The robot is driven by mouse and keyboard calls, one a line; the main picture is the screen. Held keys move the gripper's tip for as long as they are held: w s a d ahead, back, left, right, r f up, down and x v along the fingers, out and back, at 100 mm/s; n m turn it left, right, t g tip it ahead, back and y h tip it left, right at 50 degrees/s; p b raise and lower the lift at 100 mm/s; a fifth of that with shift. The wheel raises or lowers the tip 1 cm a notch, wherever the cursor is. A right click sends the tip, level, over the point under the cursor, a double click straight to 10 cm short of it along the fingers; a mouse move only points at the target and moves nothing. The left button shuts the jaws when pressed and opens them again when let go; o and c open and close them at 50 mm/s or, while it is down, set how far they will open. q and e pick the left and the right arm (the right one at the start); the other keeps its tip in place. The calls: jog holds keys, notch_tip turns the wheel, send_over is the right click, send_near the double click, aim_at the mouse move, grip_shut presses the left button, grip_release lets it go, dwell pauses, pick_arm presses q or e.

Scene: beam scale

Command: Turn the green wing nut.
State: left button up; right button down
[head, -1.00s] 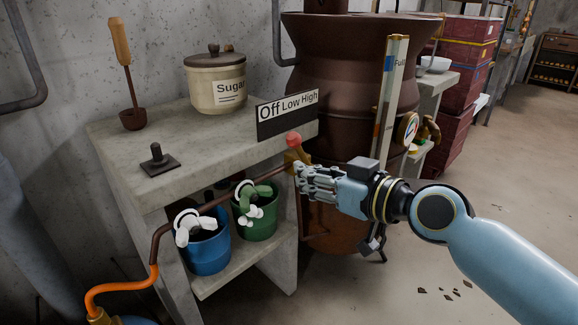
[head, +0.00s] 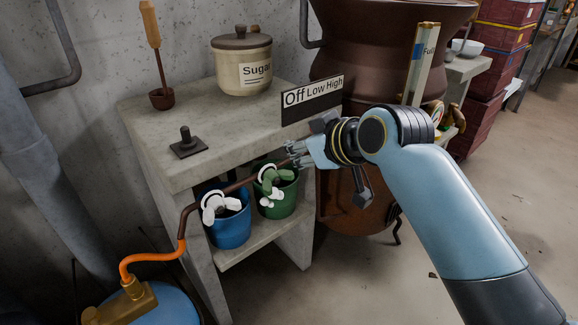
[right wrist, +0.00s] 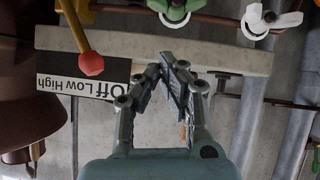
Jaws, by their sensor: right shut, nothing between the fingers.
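The green wing nut (head: 271,180) sits on the brown pipe (head: 236,186), in front of the green bucket, with a white ring and white parts beside it. A white wing nut (head: 214,207) is further left on the same pipe. My right gripper (head: 294,154) is just above and right of the green wing nut, apart from it. Its fingers (right wrist: 166,68) are shut and empty in the right wrist view. There the green wing nut (right wrist: 177,12) is partly cut off by the top edge. My left gripper is not in view.
A lever with a red knob (right wrist: 91,64) stands near an "Off Low High" sign (head: 313,97) on the concrete bench (head: 225,125). A blue bucket (head: 229,229) and a green bucket (head: 283,198) stand on the shelf below. A copper boiler (head: 352,65) stands behind my right arm.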

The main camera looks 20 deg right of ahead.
aim_at(275, 180)
jog(key=w+f+b, duration=0.2)
jog(key=w+f, duration=0.2)
jog(key=f, duration=0.2)
jog(key=shift+w+a, duration=0.15)
jog(key=shift+a, duration=0.1)
